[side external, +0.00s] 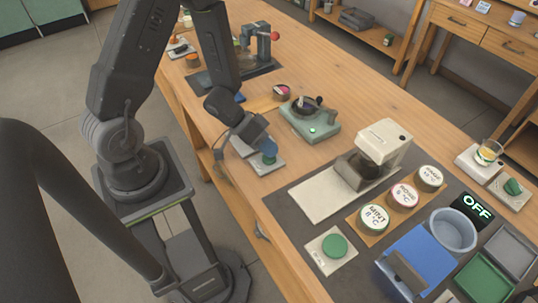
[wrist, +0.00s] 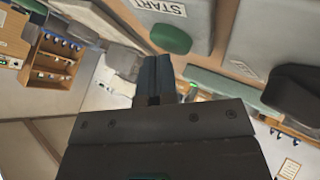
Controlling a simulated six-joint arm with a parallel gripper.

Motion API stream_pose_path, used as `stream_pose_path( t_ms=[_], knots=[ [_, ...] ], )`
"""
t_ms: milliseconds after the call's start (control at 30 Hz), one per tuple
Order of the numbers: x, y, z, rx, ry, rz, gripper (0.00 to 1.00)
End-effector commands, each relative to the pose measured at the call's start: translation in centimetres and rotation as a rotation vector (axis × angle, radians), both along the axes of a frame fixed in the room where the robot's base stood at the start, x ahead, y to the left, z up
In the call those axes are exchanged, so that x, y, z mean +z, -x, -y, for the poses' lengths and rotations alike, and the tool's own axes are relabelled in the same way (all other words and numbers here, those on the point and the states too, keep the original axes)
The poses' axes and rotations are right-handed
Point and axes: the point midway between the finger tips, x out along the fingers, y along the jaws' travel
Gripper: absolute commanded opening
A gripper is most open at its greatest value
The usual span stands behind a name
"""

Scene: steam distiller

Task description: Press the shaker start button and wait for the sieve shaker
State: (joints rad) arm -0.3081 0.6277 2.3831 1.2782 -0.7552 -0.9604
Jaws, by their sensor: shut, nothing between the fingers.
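The start button (side external: 269,161) is a green knob on a pale plate at the table's near edge. In the wrist view the green button (wrist: 171,39) shows with a START label beside it. My gripper (side external: 268,148) is shut and empty, with its fingertips right over the button. In the wrist view the closed fingers (wrist: 155,75) point toward the button's near side; I cannot tell whether they touch it. What looks like the sieve shaker (side external: 318,129), a green base with a dark round pan and a lit green spot, stands just right of the plate.
A cream machine (side external: 384,147) stands to the right, with labelled round tins (side external: 376,217) before it. Another green button (side external: 335,246) sits on a plate nearer the front. A blue bin (side external: 422,254) and an OFF display (side external: 477,207) are farther right. A small bowl (side external: 281,92) lies behind.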

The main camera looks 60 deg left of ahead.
Motion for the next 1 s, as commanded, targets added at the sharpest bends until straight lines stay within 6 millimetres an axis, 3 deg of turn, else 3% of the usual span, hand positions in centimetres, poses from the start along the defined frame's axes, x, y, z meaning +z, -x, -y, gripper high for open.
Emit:
stream_pose_path(
  t_ms=[367, 1000],
  knots=[
    [-0.1, 0.0, 0.0, 0.0, -0.001, -0.001, 0.0],
    [1.7, 0.0, 0.0, 0.0, -0.001, -0.001, 0.0]
  ],
)
